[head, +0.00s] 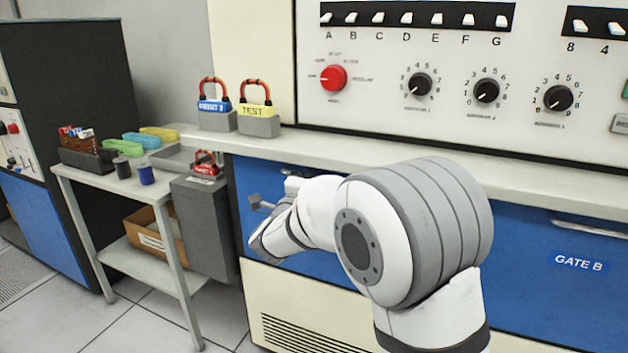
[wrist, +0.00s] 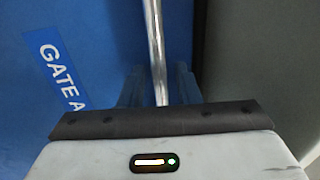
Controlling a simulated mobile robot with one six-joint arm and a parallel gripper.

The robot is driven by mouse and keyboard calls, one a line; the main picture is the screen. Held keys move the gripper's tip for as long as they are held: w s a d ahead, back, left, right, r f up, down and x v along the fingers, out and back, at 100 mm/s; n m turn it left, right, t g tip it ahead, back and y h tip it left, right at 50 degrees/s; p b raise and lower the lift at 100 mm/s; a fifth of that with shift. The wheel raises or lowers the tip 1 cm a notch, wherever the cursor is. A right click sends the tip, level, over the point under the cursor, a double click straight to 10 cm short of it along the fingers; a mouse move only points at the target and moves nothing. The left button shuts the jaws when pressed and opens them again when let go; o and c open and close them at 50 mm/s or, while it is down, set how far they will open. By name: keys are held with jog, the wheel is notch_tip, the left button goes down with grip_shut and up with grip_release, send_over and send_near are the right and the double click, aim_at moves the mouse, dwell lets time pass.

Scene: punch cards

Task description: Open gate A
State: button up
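Gate A is the blue panel (head: 325,263) below the counter in the head view, largely hidden behind my arm. In the wrist view its label "GATE A" (wrist: 63,76) shows on the blue face (wrist: 95,25). A silver bar handle (wrist: 154,45) runs down the wrist view and passes between the fingers of my gripper (wrist: 160,85). The fingers stand apart, with a narrow gap seeming to show on each side of the bar. In the head view my gripper (head: 262,215) is at the left part of the panel.
Gate B (head: 535,250) is the blue panel at the right. A grey box (head: 203,225) and a small table (head: 120,195) stand just left of my gripper. The counter (head: 330,146) juts out above, with two padlocks on blocks. Floor is free at lower left.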

jog(key=shift+c, duration=0.3)
grip_shut()
jog(key=shift+s, duration=0.1)
